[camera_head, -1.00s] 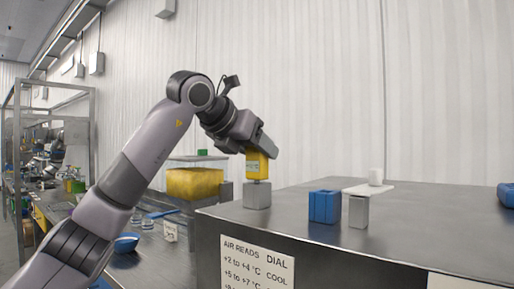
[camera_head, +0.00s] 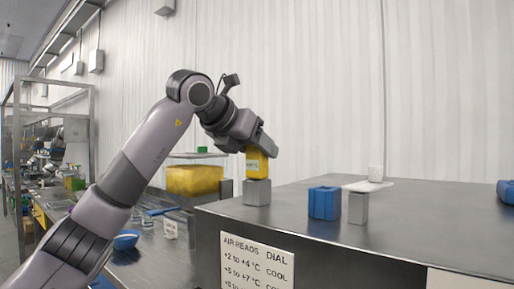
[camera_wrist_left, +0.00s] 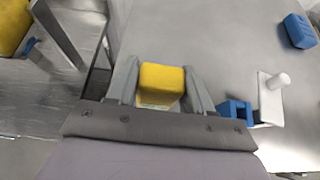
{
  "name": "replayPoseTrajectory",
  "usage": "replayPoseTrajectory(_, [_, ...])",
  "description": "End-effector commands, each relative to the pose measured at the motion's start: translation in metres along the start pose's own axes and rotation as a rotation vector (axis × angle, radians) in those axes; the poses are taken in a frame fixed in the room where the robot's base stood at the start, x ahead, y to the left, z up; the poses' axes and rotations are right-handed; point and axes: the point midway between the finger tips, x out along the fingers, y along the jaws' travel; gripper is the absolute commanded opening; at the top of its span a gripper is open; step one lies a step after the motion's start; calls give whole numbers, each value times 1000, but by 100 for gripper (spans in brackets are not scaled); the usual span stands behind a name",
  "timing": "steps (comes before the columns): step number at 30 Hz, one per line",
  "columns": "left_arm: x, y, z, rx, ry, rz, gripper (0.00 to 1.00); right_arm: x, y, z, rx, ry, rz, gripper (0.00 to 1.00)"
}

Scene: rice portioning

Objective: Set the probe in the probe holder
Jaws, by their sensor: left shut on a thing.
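The probe (camera_head: 257,166) has a yellow body with a small pale display. It stands upright at the near left corner of the steel top, right over a grey block (camera_head: 257,193) that looks like the probe holder. Its lower end shows no clear gap to the block, and any stem is hidden. My left gripper (camera_head: 262,147) is shut on the top of the probe from above. In the left wrist view, the yellow body (camera_wrist_left: 161,80) sits between the two grey fingers, and the block is hidden. My right gripper is not in view.
A blue slotted block (camera_head: 324,204) and a grey post (camera_head: 358,209) stand to the right, with a white plate (camera_head: 368,187) carrying a white cylinder (camera_head: 375,173). A yellow-filled clear bin (camera_head: 195,179) stands at left. The right of the steel top (camera_head: 440,215) is mostly clear.

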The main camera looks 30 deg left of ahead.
Motion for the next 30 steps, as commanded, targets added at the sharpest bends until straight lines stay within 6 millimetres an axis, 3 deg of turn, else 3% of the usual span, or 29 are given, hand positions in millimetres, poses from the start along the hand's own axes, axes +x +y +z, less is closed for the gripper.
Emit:
replayPoseTrajectory(14, [2,0,-3,0,2,0,14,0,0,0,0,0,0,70])
replayPoseTrajectory(15, [2,0,-3,0,2,0,61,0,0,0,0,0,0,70])
replayPoseTrajectory(17, [2,0,-3,0,2,0,80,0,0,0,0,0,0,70])
replayPoseTrajectory(23, [2,0,-3,0,1,0,81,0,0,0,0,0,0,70])
replayPoseTrajectory(25, [2,0,-3,0,2,0,97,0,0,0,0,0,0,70])
replayPoseTrajectory(26, [2,0,-3,0,1,0,100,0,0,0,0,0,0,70])
replayPoseTrajectory(30, [2,0,-3,0,1,0,100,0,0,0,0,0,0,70])
